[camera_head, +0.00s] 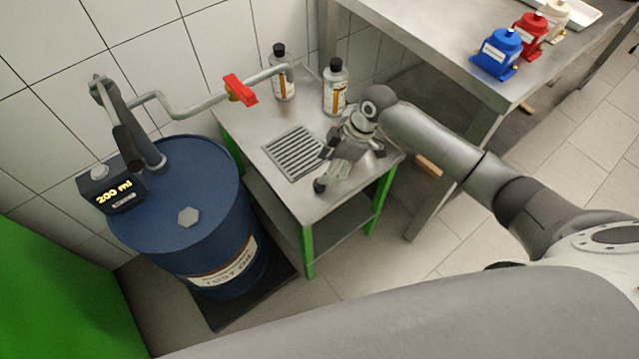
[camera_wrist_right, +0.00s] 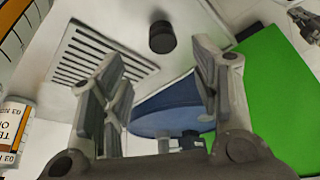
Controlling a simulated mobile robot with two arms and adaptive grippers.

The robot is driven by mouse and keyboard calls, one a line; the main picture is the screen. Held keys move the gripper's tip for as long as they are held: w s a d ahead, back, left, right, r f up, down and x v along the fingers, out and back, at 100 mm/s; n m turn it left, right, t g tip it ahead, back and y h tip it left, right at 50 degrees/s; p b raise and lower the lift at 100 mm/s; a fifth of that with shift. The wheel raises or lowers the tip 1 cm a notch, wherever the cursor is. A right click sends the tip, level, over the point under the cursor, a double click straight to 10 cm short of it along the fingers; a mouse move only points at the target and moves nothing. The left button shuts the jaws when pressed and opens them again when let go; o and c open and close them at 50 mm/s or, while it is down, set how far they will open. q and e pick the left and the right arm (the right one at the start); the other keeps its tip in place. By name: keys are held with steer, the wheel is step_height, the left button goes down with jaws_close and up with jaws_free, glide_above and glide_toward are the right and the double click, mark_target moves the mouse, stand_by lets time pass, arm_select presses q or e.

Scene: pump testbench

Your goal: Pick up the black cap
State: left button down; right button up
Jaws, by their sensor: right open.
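The black cap (camera_wrist_right: 162,37) is a short dark cylinder on the steel table top, beside the slotted drain grate, in the right wrist view. My right gripper (camera_head: 335,167) is low over the small table, to the right of the grate. In the right wrist view its fingers (camera_wrist_right: 160,105) are spread wide with nothing between them. The cap stands beyond the fingertips, apart from them. My left gripper does not show clearly in either view.
The drain grate (camera_head: 294,153) is set in the small green-legged table. Two black-capped bottles (camera_head: 283,78) (camera_head: 335,92) stand at its back. A blue drum (camera_head: 205,200) with a pump and red-handled pipe is left. A larger table (camera_head: 430,35) is right.

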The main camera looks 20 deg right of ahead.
mark_target(320, 186)
steer(key=x, duration=0.6)
steer(key=shift+s+f, duration=0.25)
steer(key=shift+f, duration=0.1)
steer(key=c, duration=0.8)
